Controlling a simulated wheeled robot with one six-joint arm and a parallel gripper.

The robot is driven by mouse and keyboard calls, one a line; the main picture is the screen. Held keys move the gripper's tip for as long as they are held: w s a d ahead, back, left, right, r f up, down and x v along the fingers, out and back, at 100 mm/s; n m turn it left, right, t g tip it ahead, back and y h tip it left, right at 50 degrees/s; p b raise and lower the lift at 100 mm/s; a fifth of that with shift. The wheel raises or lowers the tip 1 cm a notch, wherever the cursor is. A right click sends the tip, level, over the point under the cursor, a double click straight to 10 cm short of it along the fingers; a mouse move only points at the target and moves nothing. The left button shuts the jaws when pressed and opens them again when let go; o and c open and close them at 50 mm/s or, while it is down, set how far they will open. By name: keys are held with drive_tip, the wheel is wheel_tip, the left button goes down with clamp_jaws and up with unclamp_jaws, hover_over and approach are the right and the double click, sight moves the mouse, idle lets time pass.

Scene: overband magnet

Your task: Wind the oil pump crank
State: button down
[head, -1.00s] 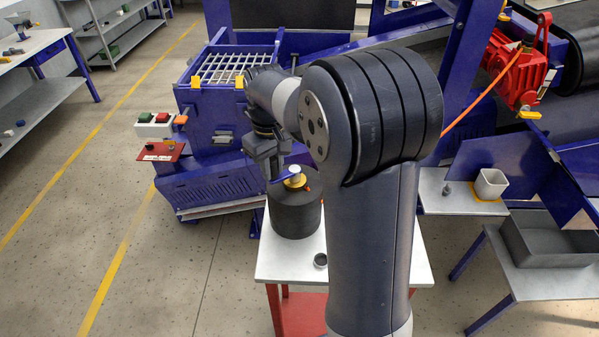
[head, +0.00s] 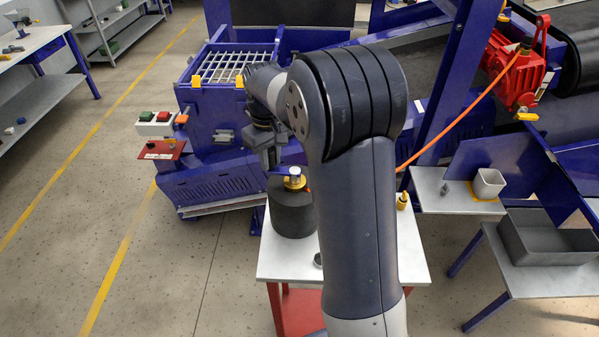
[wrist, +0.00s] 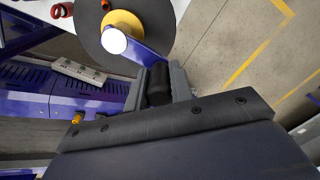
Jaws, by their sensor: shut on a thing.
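The oil pump is a dark grey drum (head: 287,220) on a small white-topped table, with a yellow collar and a white hub cap (head: 294,172) on top. The wrist view shows the drum (wrist: 90,45), the hub cap (wrist: 113,41) and the blue crank arm (wrist: 141,56) running from the hub to a black handle (wrist: 158,90). My gripper (head: 270,163) is beside the hub at the far left of the drum top. In the wrist view my gripper (wrist: 160,80) is shut on the black handle. In the head view the handle is hidden by the fingers.
The white table (head: 275,268) has a small yellow-topped bottle (head: 402,201) on its right. A blue machine with a grate (head: 235,66) stands close behind. Open floor lies left of the table.

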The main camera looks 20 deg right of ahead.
drive_tip(key=shift+d, duration=0.15)
drive_tip(key=shift+w+d+p, duration=0.5)
drive_tip(key=shift+w+p, duration=0.1)
drive_tip(key=shift+w, duration=0.05)
drive_tip(key=shift+w+d, duration=0.1)
drive_tip(key=shift+w+d, duration=0.3)
drive_tip(key=shift+d, duration=0.2)
drive_tip(key=shift+w+d+f+p, duration=0.1)
drive_tip(key=shift+w+d+p, duration=0.1)
drive_tip(key=shift+d+p, duration=0.15)
drive_tip(key=shift+d, duration=0.1)
